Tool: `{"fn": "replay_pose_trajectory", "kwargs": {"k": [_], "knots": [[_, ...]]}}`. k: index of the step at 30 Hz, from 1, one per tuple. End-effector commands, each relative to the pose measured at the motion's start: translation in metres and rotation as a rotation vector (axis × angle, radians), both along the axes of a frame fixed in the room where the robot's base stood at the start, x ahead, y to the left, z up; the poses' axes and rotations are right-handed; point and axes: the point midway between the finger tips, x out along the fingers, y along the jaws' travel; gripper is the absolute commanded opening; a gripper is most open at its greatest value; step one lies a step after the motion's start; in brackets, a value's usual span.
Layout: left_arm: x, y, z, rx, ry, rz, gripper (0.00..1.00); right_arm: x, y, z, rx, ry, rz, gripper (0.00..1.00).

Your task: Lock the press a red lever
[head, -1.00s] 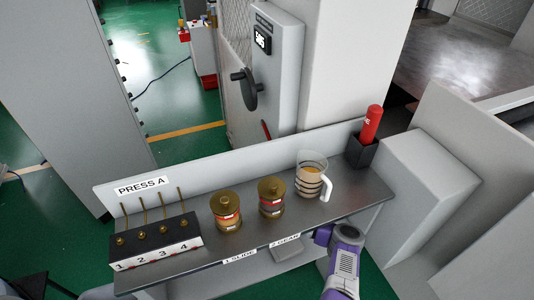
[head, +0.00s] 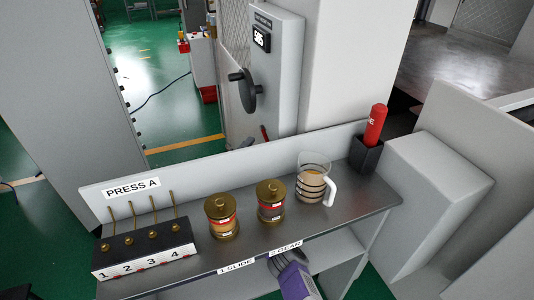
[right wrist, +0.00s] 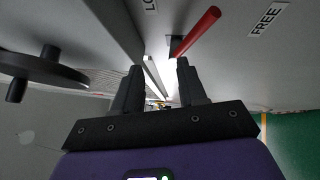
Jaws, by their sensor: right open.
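The red lever (right wrist: 197,32) shows in the right wrist view as a slanting red rod on a dark mount, between a partly cut-off label starting "LO" and a label reading "FREE" (right wrist: 268,18). In the head view only a small red bit of it (head: 264,133) shows above the shelf's back panel. My right gripper (right wrist: 159,72) is open, with nothing seen between its fingers. The lever lies just beyond the right-hand finger; I cannot tell if they touch. My left gripper is not in view.
The shelf (head: 340,205) marked "PRESS A" bears a numbered block (head: 145,255), two brass-lidded jars (head: 221,216) (head: 271,202), a glass jug (head: 312,180) and a red-handled item (head: 375,125) in a black holder. A black handwheel (right wrist: 42,70) is at left in the wrist view.

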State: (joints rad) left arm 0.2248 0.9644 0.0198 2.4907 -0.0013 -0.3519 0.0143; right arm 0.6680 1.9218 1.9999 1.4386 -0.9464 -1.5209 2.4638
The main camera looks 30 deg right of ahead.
Motion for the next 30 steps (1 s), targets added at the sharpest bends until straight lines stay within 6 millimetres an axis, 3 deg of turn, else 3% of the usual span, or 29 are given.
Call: {"fn": "replay_pose_trajectory", "kwargs": {"k": [6,10,14,24,30], "knots": [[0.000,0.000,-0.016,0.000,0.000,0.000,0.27,-0.009,0.001,-0.026,0.263,-0.357,-0.068,0.41],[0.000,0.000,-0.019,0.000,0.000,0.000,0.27,-0.016,0.001,-0.036,0.341,-0.472,-0.118,0.41],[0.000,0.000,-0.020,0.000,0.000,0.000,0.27,-0.017,-0.006,-0.038,0.362,-0.510,-0.137,0.41],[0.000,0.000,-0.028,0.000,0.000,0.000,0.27,-0.006,-0.055,-0.038,0.361,-0.508,-0.136,0.41],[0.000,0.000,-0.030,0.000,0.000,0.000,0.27,-0.002,-0.072,-0.037,0.360,-0.507,-0.134,0.41]]}}
